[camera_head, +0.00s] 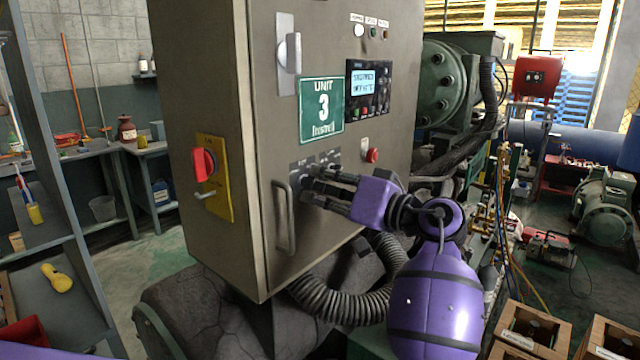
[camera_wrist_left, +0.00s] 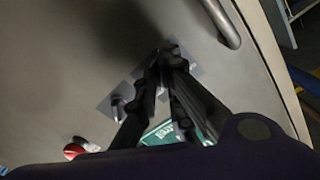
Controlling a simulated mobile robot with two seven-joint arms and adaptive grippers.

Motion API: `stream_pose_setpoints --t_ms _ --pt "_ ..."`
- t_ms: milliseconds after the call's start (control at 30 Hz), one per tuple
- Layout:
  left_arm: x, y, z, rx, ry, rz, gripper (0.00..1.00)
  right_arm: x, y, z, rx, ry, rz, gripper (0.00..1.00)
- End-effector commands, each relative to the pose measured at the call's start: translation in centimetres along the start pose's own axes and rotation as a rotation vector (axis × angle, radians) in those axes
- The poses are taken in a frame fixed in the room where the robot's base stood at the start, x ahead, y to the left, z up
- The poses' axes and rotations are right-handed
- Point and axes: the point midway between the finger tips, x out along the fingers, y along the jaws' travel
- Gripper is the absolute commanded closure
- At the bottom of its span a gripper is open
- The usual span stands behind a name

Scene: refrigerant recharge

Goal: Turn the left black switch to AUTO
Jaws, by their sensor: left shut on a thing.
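The grey cabinet (camera_head: 225,130) with the green "UNIT 3" sign (camera_head: 321,108) fills the middle of the head view. Two small switch plates sit below the sign. My left gripper (camera_head: 310,187) reaches in from the right with its dark fingers at the left plate (camera_head: 301,165). In the left wrist view the fingertips (camera_wrist_left: 165,62) are closed together over the left plate, shut on the left black switch, which they mostly hide. Its pointing direction cannot be read. The right switch (camera_wrist_left: 117,106) stands free on its own plate beside the fingers. My right gripper is not in view.
A vertical door handle (camera_head: 284,215) stands out left of the fingers. A red button (camera_head: 372,155) is right of the plates. A red rotary switch (camera_head: 204,165) sits on the cabinet's left side. A ribbed hose (camera_head: 330,305) runs below the cabinet.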

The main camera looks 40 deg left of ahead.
Motion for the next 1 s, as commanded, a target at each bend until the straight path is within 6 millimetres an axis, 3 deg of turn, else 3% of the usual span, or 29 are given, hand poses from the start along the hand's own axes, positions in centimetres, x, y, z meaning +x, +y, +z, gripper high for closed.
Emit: stream_pose_setpoints --t_ms 100,133,267,600,1000 --pt "0.1 -0.3 -0.1 0.029 -0.002 -0.003 1.00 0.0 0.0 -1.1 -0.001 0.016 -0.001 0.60" --pt "0.0 -0.2 -0.1 0.031 -0.002 -0.003 0.91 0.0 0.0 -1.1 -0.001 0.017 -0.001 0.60" --pt "0.0 -0.1 0.0 0.031 -0.001 -0.003 0.76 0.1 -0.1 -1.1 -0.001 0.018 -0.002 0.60" --pt "-0.3 0.0 0.0 0.031 0.000 0.000 0.76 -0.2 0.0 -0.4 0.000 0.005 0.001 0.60" --pt "-4.1 0.1 0.1 0.032 0.000 0.001 0.76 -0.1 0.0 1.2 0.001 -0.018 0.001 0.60"
